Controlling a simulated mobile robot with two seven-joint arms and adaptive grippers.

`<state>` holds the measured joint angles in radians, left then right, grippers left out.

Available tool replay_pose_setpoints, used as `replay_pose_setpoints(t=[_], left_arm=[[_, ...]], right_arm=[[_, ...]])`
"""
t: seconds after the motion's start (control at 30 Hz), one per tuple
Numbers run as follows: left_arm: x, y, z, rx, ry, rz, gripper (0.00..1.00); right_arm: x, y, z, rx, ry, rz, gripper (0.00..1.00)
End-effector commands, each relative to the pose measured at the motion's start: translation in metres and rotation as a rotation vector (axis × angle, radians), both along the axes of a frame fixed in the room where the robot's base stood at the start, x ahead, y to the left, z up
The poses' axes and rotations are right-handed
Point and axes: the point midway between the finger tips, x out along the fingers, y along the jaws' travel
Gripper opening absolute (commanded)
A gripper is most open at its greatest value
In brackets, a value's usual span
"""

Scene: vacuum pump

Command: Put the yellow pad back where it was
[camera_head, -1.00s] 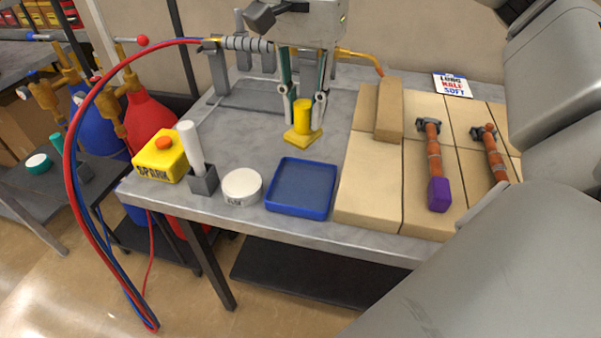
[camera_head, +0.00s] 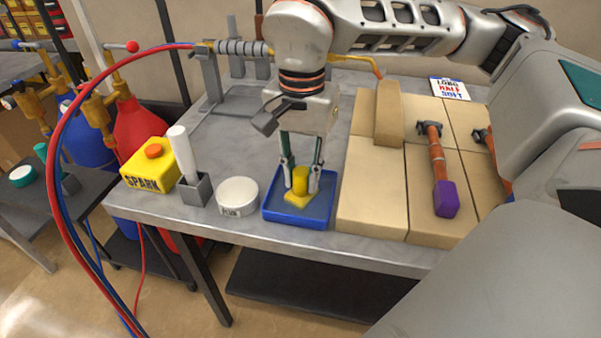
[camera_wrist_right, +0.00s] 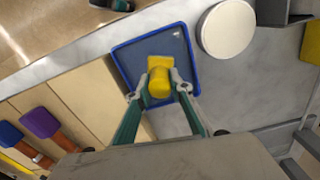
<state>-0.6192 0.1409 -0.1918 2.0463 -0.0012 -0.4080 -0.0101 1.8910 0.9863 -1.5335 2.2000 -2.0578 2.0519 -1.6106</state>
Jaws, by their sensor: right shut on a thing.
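The yellow pad (camera_head: 298,196) has a flat square base and an upright round knob. My right gripper (camera_head: 301,184) is shut on the knob, with one finger on each side. The pad is over the blue tray (camera_head: 270,212), inside its rim as seen from the head. In the right wrist view the pad (camera_wrist_right: 158,80) shows between the fingertips (camera_wrist_right: 160,92), with the blue tray (camera_wrist_right: 118,62) around it. I cannot tell whether the pad's base touches the tray floor. My left gripper is not in view.
A round white tin (camera_head: 237,195) stands close left of the tray. Beyond it are a cup with a white stick (camera_head: 196,188) and a yellow spark box (camera_head: 150,166). Tan bricks (camera_head: 370,200) with a purple-ended hammer (camera_head: 436,165) lie right of the tray. Red and blue hoses arc at the left.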

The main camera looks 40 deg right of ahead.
Motion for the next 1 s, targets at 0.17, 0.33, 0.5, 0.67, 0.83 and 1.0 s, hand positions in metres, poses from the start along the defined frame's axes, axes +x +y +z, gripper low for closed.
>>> replay_pose_setpoints(t=[0.17,0.33,0.5,0.67,0.83,1.0], left_arm=[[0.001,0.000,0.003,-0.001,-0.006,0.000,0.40],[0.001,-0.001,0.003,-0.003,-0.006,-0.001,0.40],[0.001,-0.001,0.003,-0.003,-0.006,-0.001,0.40],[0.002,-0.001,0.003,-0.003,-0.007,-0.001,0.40],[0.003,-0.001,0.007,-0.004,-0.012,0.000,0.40],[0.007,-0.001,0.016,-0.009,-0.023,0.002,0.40]], right_arm=[[0.000,0.000,0.001,0.000,-0.002,0.000,0.00],[0.000,0.000,-0.002,0.000,-0.002,0.000,0.34],[0.000,0.000,-0.002,0.000,-0.002,0.000,0.38],[0.000,0.000,-0.002,0.000,-0.002,0.000,0.38],[0.001,0.000,0.010,0.000,-0.006,0.000,0.38],[0.001,0.000,0.042,0.002,-0.010,-0.001,0.38]])
